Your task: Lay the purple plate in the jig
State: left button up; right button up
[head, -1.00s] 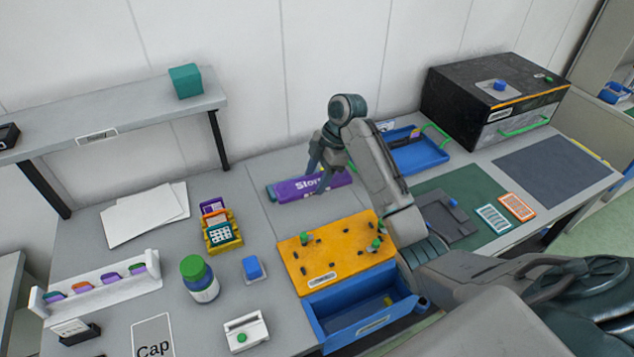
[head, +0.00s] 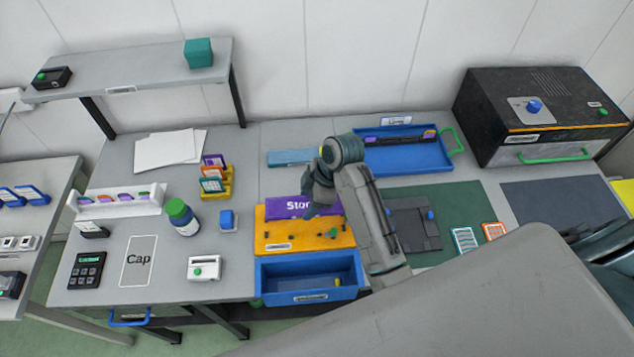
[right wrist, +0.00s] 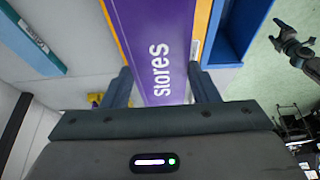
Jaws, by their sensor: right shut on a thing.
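The purple plate (head: 290,206) with white "Stores" lettering is over the back part of the yellow-orange jig (head: 272,238) in the head view. My right gripper (head: 314,204) is shut on its right part. In the right wrist view the plate (right wrist: 160,50) runs between the two fingers, and strips of the jig (right wrist: 202,18) show along both sides. I cannot tell whether the plate touches the jig. An arm end, apparently my left gripper (right wrist: 292,45), shows small above the green floor in the right wrist view; its jaws are unclear.
A blue open bin (head: 305,282) adjoins the jig's front. A light-blue plate (head: 290,157) lies behind it. A blue tray (head: 405,160) is at the back right.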

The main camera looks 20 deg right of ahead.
jog(key=shift+x, duration=1.3)
jog(key=shift+d+f, duration=0.25)
jog(key=shift+f, duration=0.55)
jog(key=shift+s+f, duration=0.1)
jog(key=shift+f, duration=0.55)
pick_arm(q)
jog(key=shift+w+a, duration=0.2)
jog(key=shift+w, duration=0.3)
pick_arm(e)
jog(key=shift+f, duration=0.15)
pick_arm(q)
jog(key=shift+w+a, duration=0.15)
jog(key=shift+w, duration=0.05)
pick_arm(e)
jog(key=shift+f, duration=0.2)
jog(key=shift+f, duration=1.35)
jog(key=o, duration=1.6)
